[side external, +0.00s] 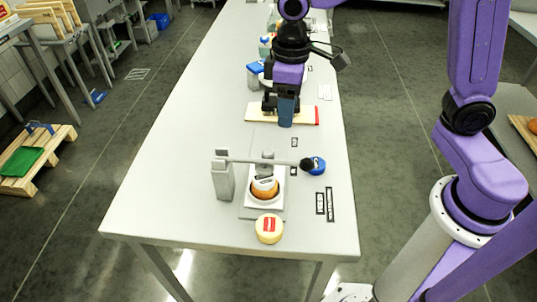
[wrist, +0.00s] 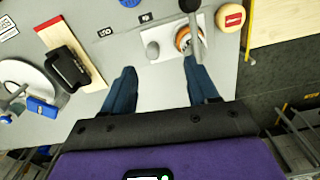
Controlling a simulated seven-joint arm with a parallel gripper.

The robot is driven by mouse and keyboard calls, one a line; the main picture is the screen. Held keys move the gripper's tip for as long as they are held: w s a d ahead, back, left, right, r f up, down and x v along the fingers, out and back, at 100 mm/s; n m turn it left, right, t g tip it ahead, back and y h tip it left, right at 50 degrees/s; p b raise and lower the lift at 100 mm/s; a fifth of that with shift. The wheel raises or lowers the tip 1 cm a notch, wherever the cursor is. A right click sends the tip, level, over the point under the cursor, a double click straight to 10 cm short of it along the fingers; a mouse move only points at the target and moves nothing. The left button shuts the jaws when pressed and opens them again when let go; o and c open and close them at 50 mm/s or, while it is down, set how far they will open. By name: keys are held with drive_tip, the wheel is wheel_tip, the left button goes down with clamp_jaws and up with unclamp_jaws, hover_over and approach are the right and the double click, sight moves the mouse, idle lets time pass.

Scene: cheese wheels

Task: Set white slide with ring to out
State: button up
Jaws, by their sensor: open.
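The white slide (side external: 265,203) lies on a grey base plate near the front of the table, under a lever. Its ring (side external: 264,193) is orange-brown, with a white, dark-marked piece within or above it; I cannot tell which. In the wrist view the slide (wrist: 170,50) is beyond my fingers, its ring (wrist: 183,40) partly under the lever and a grey rounded knob (wrist: 152,49) at its left. My gripper (side external: 285,113) is open, with blue fingers pointing down, behind the press in the side view. It shows empty in the wrist view (wrist: 160,66).
The press's grey post and lever (side external: 255,160) with a black knob stand over the slide. A yellow cheese wheel (side external: 269,229) with a red label sits in front. A red-ended board (side external: 306,115) lies by my gripper. The table's left side is clear.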

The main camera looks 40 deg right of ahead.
drive_tip(key=m, duration=0.1)
hover_over(269, 152)
drive_tip(key=f, duration=0.1)
wheel_tip(269, 152, down, 17)
drive_tip(key=shift+a+f, duration=0.1)
drive_tip(key=shift+f, duration=0.05)
idle(0.3)
drive_tip(key=shift+c, duration=0.2)
clamp_jaws()
